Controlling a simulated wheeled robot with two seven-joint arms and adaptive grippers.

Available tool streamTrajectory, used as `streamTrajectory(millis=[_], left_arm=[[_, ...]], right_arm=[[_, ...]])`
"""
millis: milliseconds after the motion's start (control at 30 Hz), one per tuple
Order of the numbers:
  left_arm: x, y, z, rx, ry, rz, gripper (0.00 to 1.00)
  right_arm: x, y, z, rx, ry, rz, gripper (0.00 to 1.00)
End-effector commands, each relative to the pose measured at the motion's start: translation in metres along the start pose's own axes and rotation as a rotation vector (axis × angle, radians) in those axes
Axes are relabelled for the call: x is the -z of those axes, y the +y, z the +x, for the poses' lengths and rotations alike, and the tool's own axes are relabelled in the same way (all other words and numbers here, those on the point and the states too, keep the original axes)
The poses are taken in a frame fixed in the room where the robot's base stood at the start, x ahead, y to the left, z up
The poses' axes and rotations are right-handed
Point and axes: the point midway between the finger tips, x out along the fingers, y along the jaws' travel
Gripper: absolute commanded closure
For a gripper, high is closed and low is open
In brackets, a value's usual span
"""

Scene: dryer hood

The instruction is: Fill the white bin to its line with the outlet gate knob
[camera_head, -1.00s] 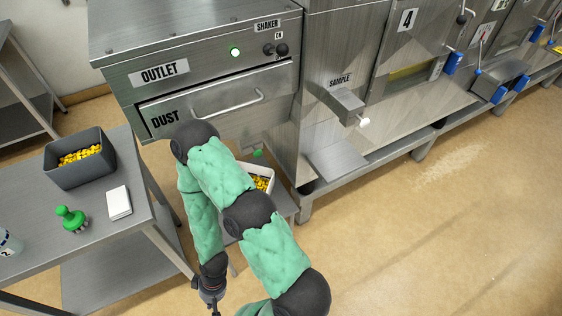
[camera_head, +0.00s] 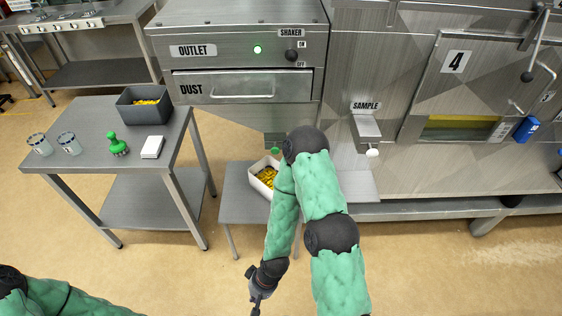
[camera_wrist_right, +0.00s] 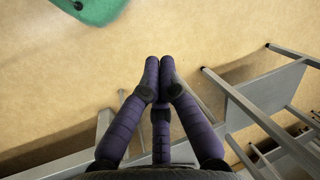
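The white bin (camera_head: 254,187) stands on a low shelf under the outlet machine, with yellow pieces in it; my right arm covers its right part. No fill line can be made out. A green knob (camera_head: 275,151), apparently the outlet gate knob, sits just above the bin's back edge. My right gripper (camera_head: 256,306) hangs low in front of the shelf, well away from bin and knob. In the right wrist view its fingers (camera_wrist_right: 160,65) come together at the tips with nothing between them. My left arm shows at the lower left; its gripper is out of frame.
A steel table (camera_head: 85,150) at left holds a grey bin (camera_head: 143,115) of yellow pieces, a green stamp-like object (camera_head: 117,145), a white pad (camera_head: 152,147) and two glass jars. A sample spout (camera_head: 368,128) juts out right. The floor in front is open.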

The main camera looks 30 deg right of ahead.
Motion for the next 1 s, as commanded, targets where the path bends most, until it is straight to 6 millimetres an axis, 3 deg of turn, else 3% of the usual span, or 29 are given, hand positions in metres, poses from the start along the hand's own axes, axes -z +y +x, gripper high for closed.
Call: streamTrajectory(millis=[133, 233, 333, 433, 600, 700, 833, 1000], left_arm=[[0.0, 0.0, 0.0, 0.0, 0.0, 0.0, 0.6], [-0.001, 0.0, -0.001, 0.0, -0.001, 0.0, 0.6], [-0.001, 0.001, -0.002, 0.0, -0.001, 0.0, 0.6], [-0.001, 0.001, -0.003, 0.0, -0.001, 0.0, 0.6], [-0.001, 0.002, -0.006, 0.0, -0.001, 0.0, 0.6], [-0.001, 0.003, -0.007, 0.0, -0.001, 0.0, 0.6], [-0.001, 0.003, -0.009, 0.0, -0.001, 0.0, 0.6], [-0.001, 0.003, -0.01, 0.0, -0.002, 0.0, 0.6]], right_arm=[[0.004, 0.0, 0.0, -0.001, 0.012, 0.011, 1.0], [0.023, 0.002, -0.001, -0.003, 0.084, 0.074, 1.0], [0.065, 0.007, -0.006, 0.004, 0.239, 0.211, 1.0], [0.121, 0.018, -0.022, 0.04, 0.466, 0.409, 1.0], [0.207, 0.044, -0.08, 0.196, 0.897, 0.75, 1.0], [0.238, 0.06, -0.125, 0.338, 1.136, 0.912, 1.0], [0.257, 0.077, -0.18, 0.544, 1.392, 1.051, 1.0], [0.257, 0.089, -0.227, 0.755, 1.595, 1.126, 1.0]])
